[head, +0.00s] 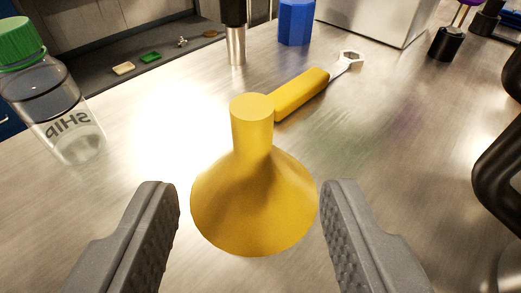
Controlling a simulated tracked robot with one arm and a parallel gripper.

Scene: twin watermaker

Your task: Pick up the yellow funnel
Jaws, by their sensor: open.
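The yellow funnel (254,200) stands upside down on the metal table, its wide mouth down and its spout pointing up. It is in the middle of the head view. My gripper (250,205) is open, with one grey finger to the left of the funnel and one to the right. Gaps show between the fingers and the funnel's cone, and the fingers do not appear to touch it.
A yellow-handled wrench (302,94) lies just behind the funnel. A clear bottle with a green cap (52,105) is at left. A blue container (296,22) and a metal cylinder (236,45) stand behind. Black curved parts (500,150) are at right.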

